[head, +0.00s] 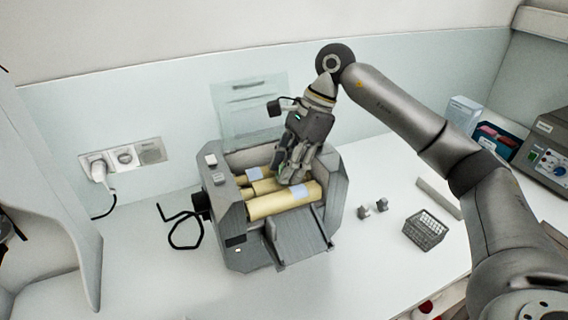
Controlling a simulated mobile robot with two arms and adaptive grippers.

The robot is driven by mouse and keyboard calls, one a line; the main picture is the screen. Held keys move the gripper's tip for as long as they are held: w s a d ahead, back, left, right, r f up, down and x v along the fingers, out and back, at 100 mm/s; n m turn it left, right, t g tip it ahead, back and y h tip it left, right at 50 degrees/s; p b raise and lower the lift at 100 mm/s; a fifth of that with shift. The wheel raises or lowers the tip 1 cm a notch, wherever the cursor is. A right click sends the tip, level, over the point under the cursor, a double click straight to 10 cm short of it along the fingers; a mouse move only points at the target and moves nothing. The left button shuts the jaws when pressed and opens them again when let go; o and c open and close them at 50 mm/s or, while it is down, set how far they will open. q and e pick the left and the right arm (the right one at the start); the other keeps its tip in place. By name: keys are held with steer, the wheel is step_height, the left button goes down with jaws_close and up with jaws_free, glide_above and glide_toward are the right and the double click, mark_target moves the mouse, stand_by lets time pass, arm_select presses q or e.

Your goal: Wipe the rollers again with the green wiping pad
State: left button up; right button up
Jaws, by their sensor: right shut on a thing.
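The grey mill (243,228) stands on the white bench with its pale yellow rollers (270,206) facing up. Light bluish patches show on the rollers. My right gripper (290,176) comes down from above with its fingers at the right half of the rollers. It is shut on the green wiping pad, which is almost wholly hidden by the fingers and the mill. I cannot tell whether the pad touches a roller. My left gripper is not in view.
A small dark wire basket (426,230) and two small grey parts (372,208) stand to the right of the mill. A black crank handle (180,228) sticks out at its left. A grey instrument (545,148) is at the far right. The bench front left is clear.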

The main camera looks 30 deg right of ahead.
mark_target(290, 192)
steer(key=shift+s+f, duration=0.15)
steer(key=shift+s, duration=0.35)
steer(key=shift+s+f+b, duration=0.1)
steer(key=shift+s+b, duration=0.5)
steer(key=shift+s, duration=0.35)
steer(key=shift+s+a+r, duration=0.1)
steer(key=shift+s+r, duration=0.1)
steer(key=shift+s, duration=0.4)
steer(key=shift+w+r, duration=0.1)
steer(key=shift+r+p, duration=0.4)
steer(key=shift+r, duration=0.2)
step_height(290, 192, up, 7)
steer(key=p, duration=0.4)
steer(key=shift+p, duration=0.3)
steer(key=shift+f, duration=0.15)
